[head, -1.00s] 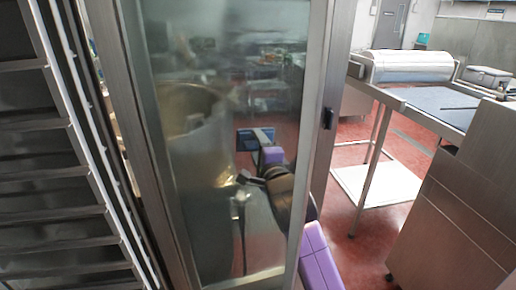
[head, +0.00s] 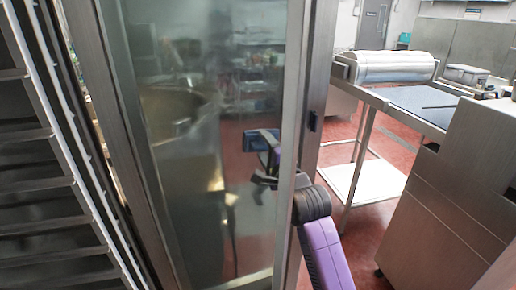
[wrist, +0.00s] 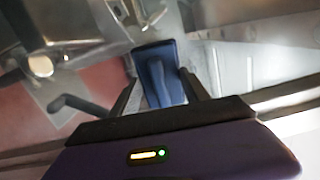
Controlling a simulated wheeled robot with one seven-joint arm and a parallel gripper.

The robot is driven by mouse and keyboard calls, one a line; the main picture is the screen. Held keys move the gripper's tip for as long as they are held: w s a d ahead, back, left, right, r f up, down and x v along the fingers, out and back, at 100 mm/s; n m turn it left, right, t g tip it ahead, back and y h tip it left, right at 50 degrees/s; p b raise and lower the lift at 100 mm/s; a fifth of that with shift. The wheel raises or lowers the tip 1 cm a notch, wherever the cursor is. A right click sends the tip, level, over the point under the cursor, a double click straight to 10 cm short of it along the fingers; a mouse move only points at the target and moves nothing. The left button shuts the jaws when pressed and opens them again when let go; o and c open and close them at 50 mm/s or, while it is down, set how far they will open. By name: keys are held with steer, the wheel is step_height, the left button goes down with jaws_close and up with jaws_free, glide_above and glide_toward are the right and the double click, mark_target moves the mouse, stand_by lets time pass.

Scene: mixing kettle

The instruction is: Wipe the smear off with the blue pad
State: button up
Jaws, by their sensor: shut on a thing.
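The blue pad (head: 264,140) shows in the head view in the right part of the glass panel (head: 190,60), near its metal frame. My gripper (head: 268,165) is just below it. In the wrist view my gripper (wrist: 160,84) is shut on the raised blue grip of the pad (wrist: 157,52), one finger on each side. The pad's face points away from the wrist camera and is hidden. I cannot tell whether the pad touches any surface. Pale and brownish patches show in the glass, but I cannot tell whether any is the smear.
A large metal kettle (head: 180,125) shows dimly in the glass. The panel's metal frame (head: 318,70) runs close beside my arm. A rack (head: 45,190) stands at the left. A steel cabinet (head: 450,170) and a table (head: 425,105) are at the right, with red floor between.

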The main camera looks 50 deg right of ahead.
steer(key=shift+s+d, duration=0.4)
steer(key=shift+d, duration=0.3)
steer(key=shift+s+d, duration=0.4)
steer(key=shift+d, duration=0.25)
steer(key=shift+s+d, duration=0.4)
steer(key=shift+d, duration=0.3)
steer(key=shift+s+d+r+p, duration=0.1)
steer(key=shift+s+d+p, duration=0.15)
steer(key=shift+d+p, duration=0.1)
jaws_close()
steer(key=shift+w+a+p, duration=0.5)
steer(key=shift+a, duration=0.4)
steer(key=shift+w+a+p, duration=0.45)
steer(key=shift+a+p, duration=0.05)
steer(key=shift+a, duration=0.35)
steer(key=shift+w+a, duration=0.55)
steer(key=shift+a, duration=0.35)
steer(key=shift+w+a+b, duration=0.2)
steer(key=shift+w+a, duration=0.3)
steer(key=shift+a, duration=0.3)
steer(key=shift+w+a+b, duration=0.15)
steer(key=shift+w+a, duration=0.35)
steer(key=shift+a, duration=0.25)
steer(key=shift+w+a+b, duration=0.2)
steer(key=shift+w+a, duration=0.3)
steer(key=shift+a, duration=0.3)
